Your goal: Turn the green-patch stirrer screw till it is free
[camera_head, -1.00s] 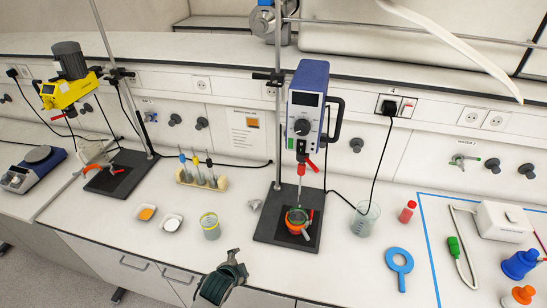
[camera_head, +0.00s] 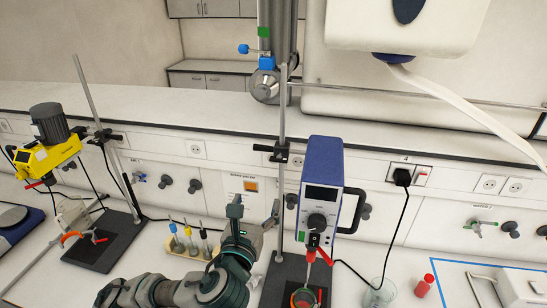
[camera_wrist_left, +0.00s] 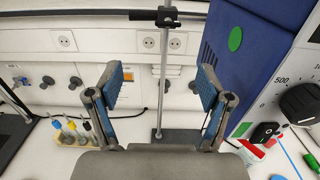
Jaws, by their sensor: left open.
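The blue stirrer (camera_head: 323,190) hangs on a rod stand, and its side carries a green patch (camera_wrist_left: 235,38) in the left wrist view. A black clamp (camera_head: 281,153) grips the upright rod (camera_head: 283,110); a dark screw (camera_head: 262,148) sticks out to its left. In the wrist view the clamp (camera_wrist_left: 166,17) and its screw (camera_wrist_left: 136,15) are at the top. My left gripper (camera_head: 256,212) is open and empty, below and left of the clamp. In the wrist view the rod runs between the spread fingers (camera_wrist_left: 160,84), beyond them. My right gripper is not in view.
A yellow stirrer (camera_head: 47,155) on its own stand is at the left. A beaker (camera_head: 380,293) and red-capped bottle (camera_head: 424,286) are at the right. A black cable (camera_head: 393,245) hangs right of the stirrer.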

